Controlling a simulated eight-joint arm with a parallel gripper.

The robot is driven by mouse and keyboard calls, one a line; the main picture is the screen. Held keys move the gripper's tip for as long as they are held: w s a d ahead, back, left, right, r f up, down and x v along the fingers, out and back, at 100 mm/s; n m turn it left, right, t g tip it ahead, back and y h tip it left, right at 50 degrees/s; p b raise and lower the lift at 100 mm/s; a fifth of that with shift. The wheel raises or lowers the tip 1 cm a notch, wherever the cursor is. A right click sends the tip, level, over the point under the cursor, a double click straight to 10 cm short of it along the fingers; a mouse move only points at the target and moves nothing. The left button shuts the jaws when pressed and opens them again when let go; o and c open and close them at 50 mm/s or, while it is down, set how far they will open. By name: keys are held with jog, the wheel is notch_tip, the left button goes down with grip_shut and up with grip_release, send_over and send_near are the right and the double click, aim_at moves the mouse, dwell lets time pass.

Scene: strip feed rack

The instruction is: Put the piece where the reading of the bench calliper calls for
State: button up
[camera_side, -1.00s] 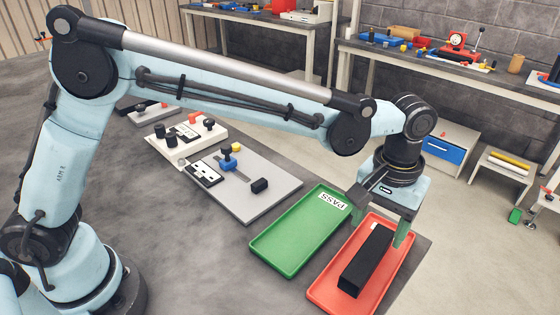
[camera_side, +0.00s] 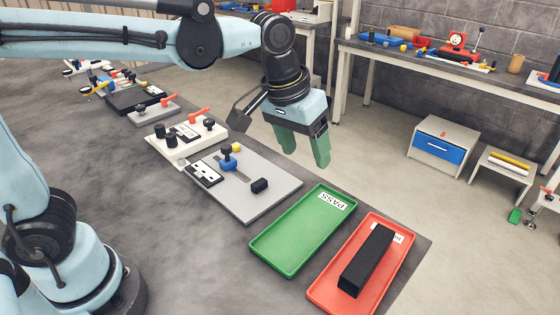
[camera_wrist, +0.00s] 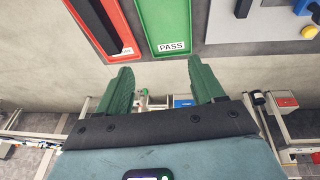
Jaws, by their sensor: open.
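The piece, a long black bar (camera_side: 366,260), lies lengthwise in the red tray (camera_side: 314,290), partly covering a white label there. The green tray (camera_side: 284,262) with a PASS label is empty beside it. The bench calliper seems to be the grey plate (camera_side: 262,207) with a blue slider (camera_side: 228,162), a black block and a small display (camera_side: 204,172); its reading is too small to read. My gripper (camera_side: 305,160) is open and empty, raised above and behind the green tray. In the wrist view, the bar (camera_wrist: 112,22) and green tray (camera_wrist: 165,25) lie beyond the fingers (camera_wrist: 163,88).
A white fixture with black knobs and a red lever (camera_side: 186,138) stands left of the grey plate. Farther benches (camera_side: 440,62) hold tools along the wall. The bench (camera_side: 200,260) is bare in front of the plate and trays.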

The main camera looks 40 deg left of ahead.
jog(key=s+a+f+t+y, duration=0.1)
jog(key=s+a+f+t, duration=0.3)
jog(key=s+a, duration=0.4)
jog(key=a, duration=0.4)
jog(key=shift+s+a+f+m, duration=0.2)
jog(key=shift+f+m, duration=0.1)
jog(key=shift+f, duration=0.1)
dwell(0.5)
